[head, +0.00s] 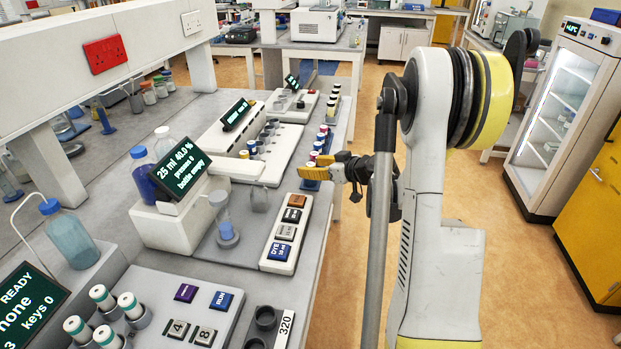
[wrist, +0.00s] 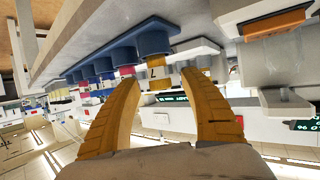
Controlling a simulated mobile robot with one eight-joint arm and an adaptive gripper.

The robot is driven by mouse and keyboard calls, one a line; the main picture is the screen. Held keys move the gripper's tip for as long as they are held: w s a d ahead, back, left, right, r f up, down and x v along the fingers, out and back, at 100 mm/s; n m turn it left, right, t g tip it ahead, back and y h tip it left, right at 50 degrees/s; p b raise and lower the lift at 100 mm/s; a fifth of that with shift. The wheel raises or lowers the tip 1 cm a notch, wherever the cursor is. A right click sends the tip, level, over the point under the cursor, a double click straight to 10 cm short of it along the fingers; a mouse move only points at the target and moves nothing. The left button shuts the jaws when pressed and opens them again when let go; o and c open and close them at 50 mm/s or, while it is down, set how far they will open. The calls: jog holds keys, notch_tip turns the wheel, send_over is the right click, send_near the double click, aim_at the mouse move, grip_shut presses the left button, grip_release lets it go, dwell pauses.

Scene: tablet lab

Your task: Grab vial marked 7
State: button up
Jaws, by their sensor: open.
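My gripper (head: 318,170) reaches from the right to the near end of a row of capped vials (head: 322,138) along the bench edge. In the wrist view, which looks upside down, its two yellow fingers (wrist: 160,80) are open and apart. A vial with a yellow band (wrist: 157,72) shows between the fingertips, below a blue holder (wrist: 150,30) in the picture. Its dark mark looks like an inverted 7, but is small. I cannot tell whether either finger touches it. More vials with red and blue bands (wrist: 88,88) line up to the left.
A display unit reading 25 ml (head: 180,165) and a button panel (head: 287,232) stand left of the gripper. A white rack machine (head: 250,140) sits behind the vials' left side. The floor (head: 345,270) right of the bench is open; a glass-door fridge (head: 565,110) stands far right.

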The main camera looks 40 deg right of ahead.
jog(key=shift+w+a+f, duration=0.1)
jog(key=shift+w+f, duration=0.1)
jog(key=shift+w, duration=0.25)
grip_shut()
jog(key=shift+r, duration=0.1)
